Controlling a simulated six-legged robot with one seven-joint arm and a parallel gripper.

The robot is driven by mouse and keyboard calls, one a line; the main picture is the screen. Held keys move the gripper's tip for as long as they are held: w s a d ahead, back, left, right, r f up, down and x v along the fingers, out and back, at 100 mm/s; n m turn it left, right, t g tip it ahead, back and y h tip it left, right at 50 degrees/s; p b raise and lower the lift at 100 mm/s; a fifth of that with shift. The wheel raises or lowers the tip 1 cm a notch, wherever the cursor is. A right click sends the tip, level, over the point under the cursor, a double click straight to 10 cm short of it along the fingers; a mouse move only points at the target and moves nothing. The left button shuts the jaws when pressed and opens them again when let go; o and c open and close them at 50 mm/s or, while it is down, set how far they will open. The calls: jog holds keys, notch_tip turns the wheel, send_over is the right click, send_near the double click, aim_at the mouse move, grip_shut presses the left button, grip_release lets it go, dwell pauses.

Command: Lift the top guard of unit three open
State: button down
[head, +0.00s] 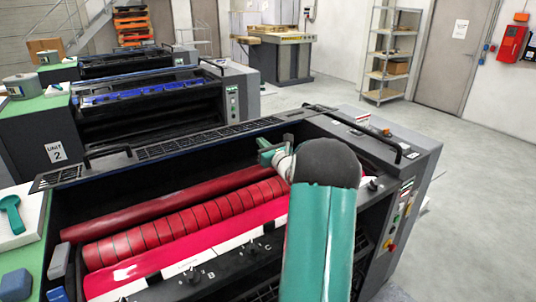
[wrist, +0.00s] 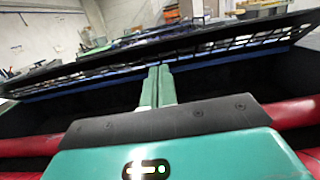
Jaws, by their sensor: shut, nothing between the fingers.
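The near unit with red rollers (head: 190,210) stands in front of me; I see no number on it. Its top guard (head: 190,145), a black slotted panel, runs along the far top edge, with the rollers exposed on the near side. In the wrist view the guard (wrist: 225,45) crosses ahead as a dark grille with a blue lower edge. My gripper (head: 264,145) reaches over the rollers toward the guard's near edge. In the wrist view its two green fingers (wrist: 159,70) are together and empty, tips close to the blue edge. I cannot tell whether they touch it.
A black handle bar (head: 362,128) rises at the right end, beside a control panel (head: 400,205). Unit 2 (head: 150,105), with blue rollers, stands behind. A green side table (head: 35,250) with a tool is at left. The floor (head: 480,130) at right is clear.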

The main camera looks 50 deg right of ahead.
jog(key=shift+w+r, duration=0.1)
jog(key=shift+r, duration=0.8)
